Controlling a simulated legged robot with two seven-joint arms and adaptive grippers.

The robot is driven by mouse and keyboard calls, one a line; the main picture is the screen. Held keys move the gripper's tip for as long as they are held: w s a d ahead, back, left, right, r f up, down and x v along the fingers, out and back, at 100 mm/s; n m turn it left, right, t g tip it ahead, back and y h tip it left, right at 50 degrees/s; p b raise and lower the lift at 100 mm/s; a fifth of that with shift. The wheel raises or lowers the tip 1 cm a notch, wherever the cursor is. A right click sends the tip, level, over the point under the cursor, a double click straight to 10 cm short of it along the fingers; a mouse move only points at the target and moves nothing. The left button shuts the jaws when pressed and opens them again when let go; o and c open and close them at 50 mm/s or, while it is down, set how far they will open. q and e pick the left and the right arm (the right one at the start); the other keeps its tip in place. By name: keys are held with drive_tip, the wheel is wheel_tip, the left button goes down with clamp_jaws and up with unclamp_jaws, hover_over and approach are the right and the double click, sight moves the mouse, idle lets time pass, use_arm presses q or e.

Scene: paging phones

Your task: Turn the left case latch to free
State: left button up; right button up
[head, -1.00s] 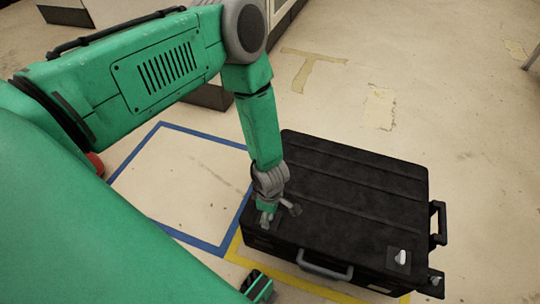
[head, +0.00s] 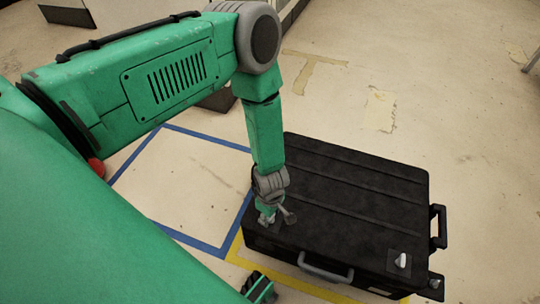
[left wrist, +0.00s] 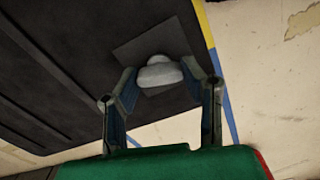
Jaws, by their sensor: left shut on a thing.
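The black case (head: 345,195) lies flat on the floor with its lid shut. The left latch is a small grey knob (left wrist: 160,74) on a dark square plate (left wrist: 140,50) near the case edge. My left gripper (head: 268,218) comes down on the left front corner of the lid. In the left wrist view its fingers (left wrist: 160,88) stand on both sides of the knob and are shut on it. In the head view the gripper mostly hides this latch. The right latch (head: 402,261) is a light knob on the right front corner of the lid.
A grey handle (head: 325,268) is on the case front, and a black handle (head: 438,227) is on its right side. Blue tape (head: 190,240) and yellow tape (head: 234,250) mark the floor. A green and black part (head: 259,287) shows at the bottom edge.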

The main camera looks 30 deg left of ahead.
use_arm(q)
drive_tip(key=m, duration=0.3)
drive_tip(key=shift+w+d+r+m+p, duration=0.1)
drive_tip(key=shift+d+r+m+p, duration=0.1)
drive_tip(key=shift+m+p, duration=0.2)
drive_tip(key=m, duration=0.3)
drive_tip(key=shift+f+m+p, duration=0.1)
drive_tip(key=shift+m+p, duration=0.2)
drive_tip(key=m, duration=0.5)
drive_tip(key=shift+p, duration=0.4)
drive_tip(key=shift+s+a+m, duration=0.15)
drive_tip(key=shift+s+m, duration=0.1)
drive_tip(key=shift+m, duration=0.95)
drive_tip(key=shift+s+f, duration=0.1)
drive_tip(key=o, duration=1.1)
drive_tip(key=shift+o, duration=0.2)
